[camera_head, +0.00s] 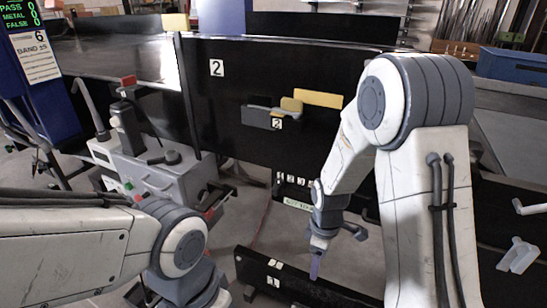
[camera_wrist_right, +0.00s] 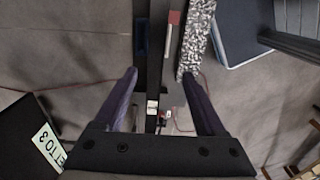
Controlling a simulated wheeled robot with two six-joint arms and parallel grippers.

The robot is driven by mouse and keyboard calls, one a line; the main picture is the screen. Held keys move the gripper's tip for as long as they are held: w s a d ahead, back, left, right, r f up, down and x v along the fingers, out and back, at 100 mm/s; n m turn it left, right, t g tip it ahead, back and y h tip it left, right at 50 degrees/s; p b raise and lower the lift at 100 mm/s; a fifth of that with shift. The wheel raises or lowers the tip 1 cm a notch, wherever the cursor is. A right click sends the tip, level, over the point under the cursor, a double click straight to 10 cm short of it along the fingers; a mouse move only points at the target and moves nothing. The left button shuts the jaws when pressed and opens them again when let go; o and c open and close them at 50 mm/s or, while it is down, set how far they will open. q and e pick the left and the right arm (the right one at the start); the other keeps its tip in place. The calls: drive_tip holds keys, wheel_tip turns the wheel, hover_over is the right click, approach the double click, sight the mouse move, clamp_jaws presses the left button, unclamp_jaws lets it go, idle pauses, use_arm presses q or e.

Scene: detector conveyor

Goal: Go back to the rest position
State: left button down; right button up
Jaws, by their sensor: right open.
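My right arm reaches down from the right in the head view. Its gripper (camera_head: 318,262) points downward in front of the black conveyor side. In the right wrist view the two purple fingers of this gripper (camera_wrist_right: 159,75) stand wide apart with nothing held between them. My left arm comes in from the left and bends down at the lower left; its gripper cannot be made out in the head view.
A black conveyor panel (camera_head: 228,95) marked 2 spans the middle. A grey control box (camera_head: 150,172) stands left. A low black panel (camera_head: 300,286) lies below the right gripper. A blue case (camera_head: 515,67) is at far right. Grey floor shows between them.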

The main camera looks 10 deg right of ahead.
drive_tip(key=s+a+r+m+p, duration=0.2)
drive_tip(key=s+a+r, duration=0.5)
drive_tip(key=a+r, duration=0.35)
drive_tip(key=s+a+r+m, duration=0.1)
drive_tip(key=s+r, duration=0.2)
drive_tip(key=s, duration=0.3)
drive_tip(key=s+a+r+y, duration=0.1)
drive_tip(key=s+a+r, duration=0.1)
drive_tip(key=s, duration=0.4)
drive_tip(key=shift+r+m+p, duration=0.3)
drive_tip(key=shift+r+m, duration=0.1)
drive_tip(key=shift+r, duration=0.4)
